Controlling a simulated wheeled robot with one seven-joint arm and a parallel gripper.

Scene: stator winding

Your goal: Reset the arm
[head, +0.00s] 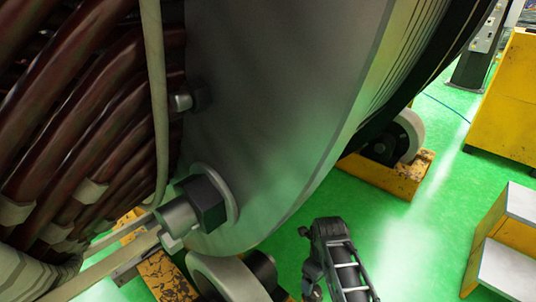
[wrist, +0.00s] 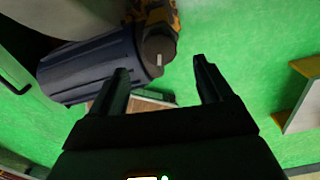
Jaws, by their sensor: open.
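My gripper (wrist: 160,64) shows in the wrist view with its two dark fingers spread apart. Nothing is between the fingers. Beyond them is a dark blue ribbed cylinder (wrist: 85,72) with a dark end cap. It appears apart from the fingers. In the head view, a dark jointed part at the bottom centre looks like my arm; the finger opening cannot be made out there. The large stator fills the left and middle of the head view, with a grey end plate (head: 270,110) and red-brown windings (head: 95,95).
White rollers (head: 225,277) on worn yellow bases (head: 385,172) sit under the stator. A large bolt (head: 207,203) sticks out of its plate. At right are a yellow cabinet (head: 510,95) and steps (head: 505,240). Green floor (head: 415,235) lies open between the stator and the steps.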

